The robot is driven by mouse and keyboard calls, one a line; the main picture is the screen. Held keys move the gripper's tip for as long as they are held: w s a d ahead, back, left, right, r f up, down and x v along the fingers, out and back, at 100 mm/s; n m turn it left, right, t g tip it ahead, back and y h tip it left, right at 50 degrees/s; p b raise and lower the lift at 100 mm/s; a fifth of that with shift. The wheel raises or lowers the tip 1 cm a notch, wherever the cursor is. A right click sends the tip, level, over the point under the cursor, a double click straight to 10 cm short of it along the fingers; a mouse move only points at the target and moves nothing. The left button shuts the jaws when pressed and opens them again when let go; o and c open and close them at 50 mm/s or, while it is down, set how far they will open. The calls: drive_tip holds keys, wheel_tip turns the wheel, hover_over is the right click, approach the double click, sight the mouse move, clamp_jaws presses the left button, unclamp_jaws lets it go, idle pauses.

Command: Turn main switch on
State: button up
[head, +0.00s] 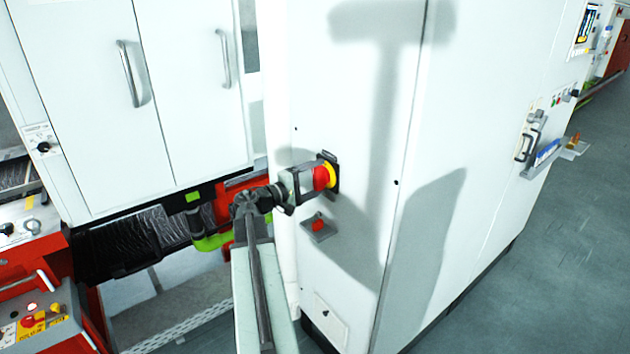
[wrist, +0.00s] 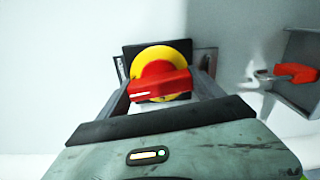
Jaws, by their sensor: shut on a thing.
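The main switch is a red handle (head: 321,178) on a yellow disc (head: 332,174) with a dark backing plate, mounted on the white cabinet wall. In the wrist view the red handle (wrist: 160,87) lies nearly level across the picture, slightly tilted, with a pale mark at its left end. The yellow disc (wrist: 165,58) shows around and above it. My gripper (wrist: 162,82) has one finger on each side of the handle and is shut on it. In the head view my gripper (head: 316,178) reaches the switch from the left, and its fingers partly cover the handle.
White cabinet doors (head: 150,90) stand at left, above red machinery. Open floor (head: 540,220) lies at right.

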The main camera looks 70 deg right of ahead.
drive_tip(key=shift+w+d+r+m, duration=0.1)
drive_tip(key=shift+r+m, duration=0.05)
drive_tip(key=shift+m, duration=0.35)
idle(0.3)
drive_tip(key=o, duration=1.4)
drive_tip(key=shift+c, duration=0.2)
drive_tip(key=shift+m, duration=0.3)
drive_tip(key=v, duration=0.8)
